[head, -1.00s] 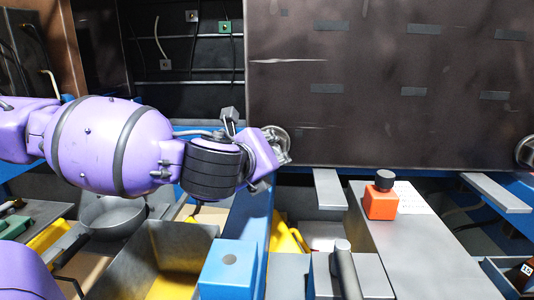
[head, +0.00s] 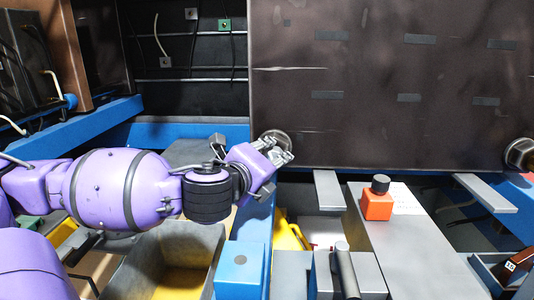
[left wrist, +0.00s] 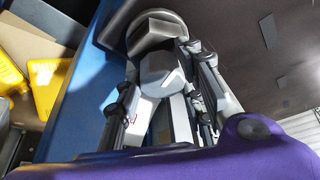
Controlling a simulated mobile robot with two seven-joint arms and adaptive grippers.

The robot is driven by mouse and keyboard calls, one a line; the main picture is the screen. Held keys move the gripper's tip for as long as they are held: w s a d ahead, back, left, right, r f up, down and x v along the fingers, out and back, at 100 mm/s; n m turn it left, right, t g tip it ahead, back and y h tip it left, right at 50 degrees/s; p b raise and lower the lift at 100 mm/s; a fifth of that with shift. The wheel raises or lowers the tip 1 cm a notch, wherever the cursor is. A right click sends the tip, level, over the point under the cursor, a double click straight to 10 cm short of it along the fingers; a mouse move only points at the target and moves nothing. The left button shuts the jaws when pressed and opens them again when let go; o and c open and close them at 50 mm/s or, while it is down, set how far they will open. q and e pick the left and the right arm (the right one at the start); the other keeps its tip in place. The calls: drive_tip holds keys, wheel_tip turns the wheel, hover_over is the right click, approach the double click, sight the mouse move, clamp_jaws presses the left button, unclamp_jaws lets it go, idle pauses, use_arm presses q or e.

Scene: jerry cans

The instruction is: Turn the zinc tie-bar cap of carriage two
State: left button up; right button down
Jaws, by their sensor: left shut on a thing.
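A round grey metal cap (head: 276,138) sits at the lower left corner of the big dark panel. My left gripper (head: 283,154) reaches it from the lower left, with its fingers at the cap. In the left wrist view the cap's round disc (left wrist: 158,30) shows at the top, and the gripper (left wrist: 168,85) is shut on a grey block-like part in front of the disc. The fingers partly hide the cap. A second round metal cap (head: 520,153) shows at the right edge of the panel. My right gripper is not in view.
The dark panel (head: 390,90) fills the upper right. Below stand an orange block with a black knob (head: 377,200) on a grey surface, a blue post (head: 242,268), a grey bin (head: 175,262) and a grey ledge (head: 328,190). A blue beam (head: 90,130) runs behind my left arm.

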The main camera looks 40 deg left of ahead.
use_arm(q)
drive_tip(key=n+t+p, duration=0.1)
drive_tip(key=n, duration=0.2)
drive_tip(key=shift+a+f, duration=0.1)
drive_tip(key=shift+f, duration=0.05)
drive_tip(key=shift+f+n+t+p, duration=0.2)
drive_tip(key=shift+n+t, duration=0.15)
drive_tip(key=shift+n, duration=0.25)
drive_tip(key=shift+f+n+t+p, duration=0.15)
drive_tip(key=shift+n+t, duration=0.2)
drive_tip(key=shift+n, duration=0.75)
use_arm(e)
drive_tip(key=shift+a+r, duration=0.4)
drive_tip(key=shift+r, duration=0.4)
use_arm(q)
drive_tip(key=shift+t, duration=0.3)
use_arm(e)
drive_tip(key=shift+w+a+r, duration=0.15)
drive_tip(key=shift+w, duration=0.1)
